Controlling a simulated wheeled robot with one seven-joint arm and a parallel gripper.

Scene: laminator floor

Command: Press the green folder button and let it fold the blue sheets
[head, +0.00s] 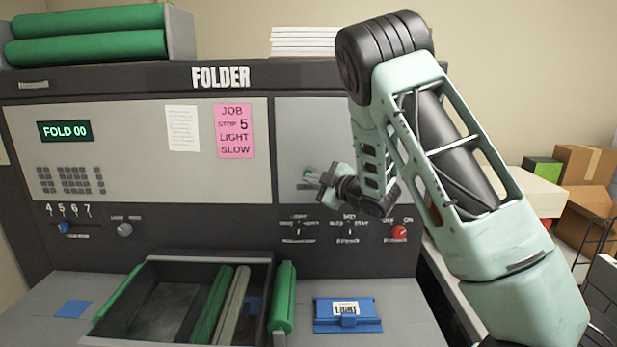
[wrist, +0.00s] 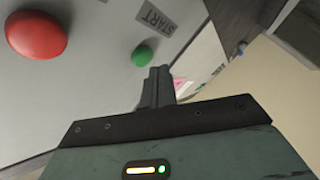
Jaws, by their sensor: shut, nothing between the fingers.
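The green button (head: 309,172) is on the grey front panel of the folder (head: 330,130). In the wrist view the green button (wrist: 142,55) sits near a START label (wrist: 157,17). My gripper (head: 322,179) is shut and empty, its fingertips close to the button. In the wrist view my gripper (wrist: 160,72) has its tips just below and right of the button; I cannot tell whether they touch it. A flat blue sheet (head: 73,308) lies on the left of the machine's deck. The display (head: 65,131) reads FOLD 00.
A red button (head: 400,231) is on the lower panel; a large red button (wrist: 37,33) shows in the wrist view. A slider (head: 66,228) and knob (head: 125,229) are at left. A pink note (head: 234,131) reads "JOB STOP 5 LIGHT SLOW".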

